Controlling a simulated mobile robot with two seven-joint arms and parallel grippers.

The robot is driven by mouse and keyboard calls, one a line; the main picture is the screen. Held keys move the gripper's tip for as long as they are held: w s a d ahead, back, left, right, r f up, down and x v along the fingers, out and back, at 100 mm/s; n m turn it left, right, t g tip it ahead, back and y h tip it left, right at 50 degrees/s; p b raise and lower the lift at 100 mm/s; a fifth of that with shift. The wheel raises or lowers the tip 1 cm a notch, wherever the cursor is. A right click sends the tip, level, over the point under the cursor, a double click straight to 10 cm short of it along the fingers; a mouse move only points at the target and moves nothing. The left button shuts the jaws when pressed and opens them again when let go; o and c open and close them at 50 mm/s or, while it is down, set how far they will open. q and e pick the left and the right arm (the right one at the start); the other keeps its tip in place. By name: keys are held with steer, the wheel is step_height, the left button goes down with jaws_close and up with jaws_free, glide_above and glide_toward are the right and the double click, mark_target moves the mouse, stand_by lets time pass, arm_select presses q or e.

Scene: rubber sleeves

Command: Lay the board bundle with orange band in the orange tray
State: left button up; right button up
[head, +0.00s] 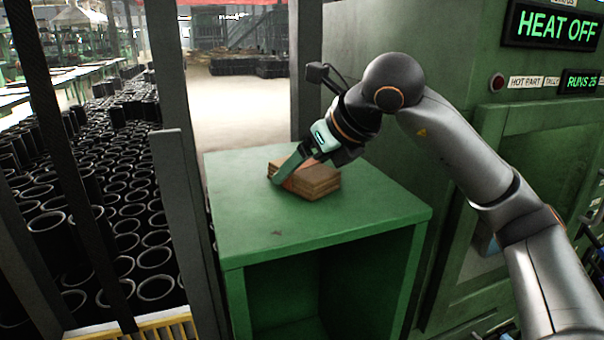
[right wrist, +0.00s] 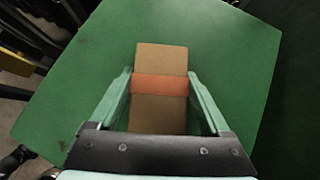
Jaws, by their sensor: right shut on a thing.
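The board bundle with orange band (head: 316,184) is a short stack of brown boards on top of a green cabinet (head: 270,238). In the right wrist view the bundle (right wrist: 161,58) lies between the two fingers, its orange band (right wrist: 160,84) running across it. My right gripper (head: 288,178) reaches down from the upper right and is shut on the bundle, one finger on each side near the band. I cannot tell whether the bundle is clear of the cabinet top. No orange tray shows in either view. My left gripper is not in view.
The cabinet top around the bundle is bare. A dark upright post (head: 180,220) stands close by its left side. Many black rubber sleeves (head: 130,235) fill the floor to the left. A green machine (head: 480,130) with a lit panel stands at the right.

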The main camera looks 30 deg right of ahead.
steer(key=c, duration=0.5)
steer(key=shift+r, duration=0.1)
